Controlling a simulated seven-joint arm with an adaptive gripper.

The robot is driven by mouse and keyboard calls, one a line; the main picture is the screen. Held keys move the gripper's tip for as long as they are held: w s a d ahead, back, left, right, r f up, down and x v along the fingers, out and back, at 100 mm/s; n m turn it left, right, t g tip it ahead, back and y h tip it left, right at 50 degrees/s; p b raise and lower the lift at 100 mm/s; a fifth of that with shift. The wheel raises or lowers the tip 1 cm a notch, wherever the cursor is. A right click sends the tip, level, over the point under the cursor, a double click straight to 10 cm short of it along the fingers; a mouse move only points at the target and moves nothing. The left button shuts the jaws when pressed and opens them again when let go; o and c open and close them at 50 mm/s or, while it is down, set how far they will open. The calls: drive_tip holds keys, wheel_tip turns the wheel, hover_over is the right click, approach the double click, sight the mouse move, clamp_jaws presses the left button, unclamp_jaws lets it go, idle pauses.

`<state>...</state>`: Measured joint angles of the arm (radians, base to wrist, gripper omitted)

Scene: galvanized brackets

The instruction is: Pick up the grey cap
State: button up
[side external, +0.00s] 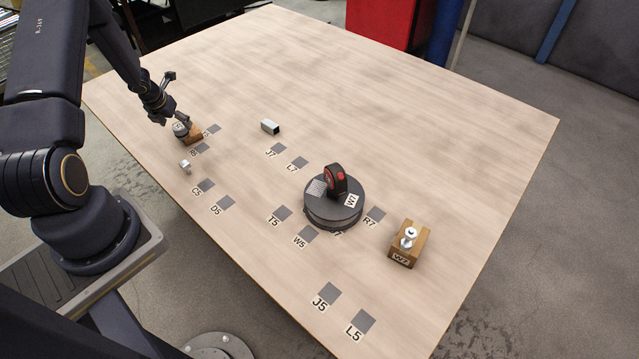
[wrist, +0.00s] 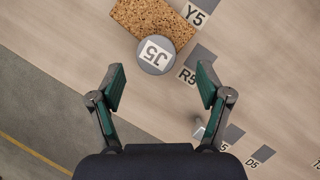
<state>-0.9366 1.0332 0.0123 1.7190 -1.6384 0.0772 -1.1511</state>
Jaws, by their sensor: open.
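In the side view the cap (side external: 181,130) is at the block's (side external: 194,136) left side, partly hidden by a finger. My gripper (wrist: 161,82) is open and empty, its fingers spread wider than the cap. In the wrist view the cap appears between and just beyond the fingertips. In the side view my gripper (side external: 177,98) is near the cap, at the table's left; the exact gap is unclear.
A small silvery part (side external: 185,166) stands near the cap. A metal bracket (side external: 270,127) lies further right. A dark round stand (side external: 333,212) holds a black-and-red item (side external: 336,178). A wooden block (side external: 408,250) bears a silvery part (side external: 408,237). The table's far side is clear.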

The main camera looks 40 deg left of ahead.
sight(179, 126)
drive_tip(key=x, duration=0.5)
drive_tip(key=shift+a, duration=0.25)
drive_tip(key=c, duration=1.4)
drive_tip(key=shift+r, duration=0.1)
drive_tip(key=shift+c, duration=0.2)
drive_tip(key=shift+r, duration=0.1)
